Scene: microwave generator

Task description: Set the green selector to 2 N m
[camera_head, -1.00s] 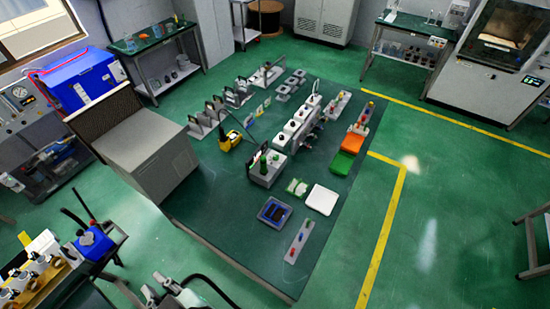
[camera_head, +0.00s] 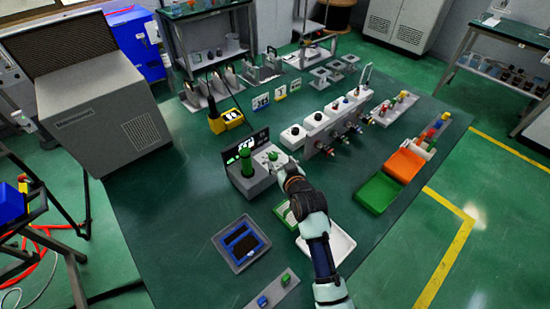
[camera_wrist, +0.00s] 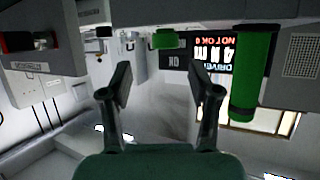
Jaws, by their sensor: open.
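A grey box unit (camera_head: 247,181) with a dark display panel stands on the green table. A tall green cylinder (camera_head: 246,163) and a small green knob (camera_head: 272,156) rise from it. In the wrist view the small green knob (camera_wrist: 166,38) lies ahead of and between my two fingers, apart from them. The tall green cylinder (camera_wrist: 256,75) is to the right of the right finger. The display (camera_wrist: 214,55) has lit text that I cannot read reliably. My gripper (camera_wrist: 166,83) is open and empty; in the head view it (camera_head: 279,169) is close beside the box, partly hiding it.
A row of grey units with black knobs (camera_head: 316,122) stands behind and right of my gripper. A yellow device (camera_head: 228,119) is behind the box. A blue tray (camera_head: 241,243), a white tray (camera_head: 341,243) and green and orange bins (camera_head: 379,192) are nearby.

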